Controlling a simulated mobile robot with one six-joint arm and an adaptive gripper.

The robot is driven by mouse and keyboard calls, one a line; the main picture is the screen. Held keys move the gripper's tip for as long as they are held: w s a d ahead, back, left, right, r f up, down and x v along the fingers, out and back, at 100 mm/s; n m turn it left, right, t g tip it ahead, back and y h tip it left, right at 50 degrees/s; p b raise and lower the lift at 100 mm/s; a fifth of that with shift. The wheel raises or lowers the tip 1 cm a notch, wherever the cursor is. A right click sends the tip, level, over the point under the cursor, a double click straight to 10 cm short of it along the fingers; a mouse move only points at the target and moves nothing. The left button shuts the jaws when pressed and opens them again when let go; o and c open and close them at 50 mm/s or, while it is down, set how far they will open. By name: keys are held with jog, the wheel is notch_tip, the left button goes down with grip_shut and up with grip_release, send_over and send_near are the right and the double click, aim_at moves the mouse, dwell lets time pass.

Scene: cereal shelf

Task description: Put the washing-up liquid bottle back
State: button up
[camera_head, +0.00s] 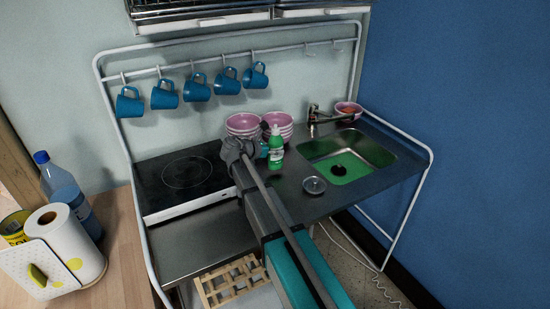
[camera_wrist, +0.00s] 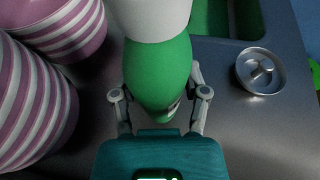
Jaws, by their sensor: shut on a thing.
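The washing-up liquid bottle (camera_head: 276,151) is green with a white top. It is upright at the counter, left of the sink and in front of the striped bowls. In the wrist view the bottle (camera_wrist: 158,75) fills the middle, between the two fingers. My gripper (camera_head: 264,150) is shut on the bottle, and its fingers (camera_wrist: 160,108) lie along both sides of it. The fingertips are partly hidden behind the bottle. I cannot tell whether its base touches the counter (camera_head: 290,195).
Pink striped bowls (camera_head: 244,125) stand close to the left of the bottle. The sink (camera_head: 345,163) and a round metal strainer (camera_head: 314,185) are to the right. A hob (camera_head: 186,172) is at the left. Blue mugs (camera_head: 197,88) hang above. A pink bowl (camera_head: 349,110) stands behind the sink.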

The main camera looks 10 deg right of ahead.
jog(key=shift+f+b, duration=0.7)
jog(key=shift+f, duration=0.3)
jog(key=shift+f, duration=0.15)
jog(key=o, duration=1.3)
jog(key=shift+r, duration=0.25)
jog(key=p+v, duration=0.4)
jog(key=v, duration=0.8)
jog(key=shift+s+f+p, duration=0.1)
jog(key=shift+s+p, duration=0.05)
jog(key=shift+p, duration=0.2)
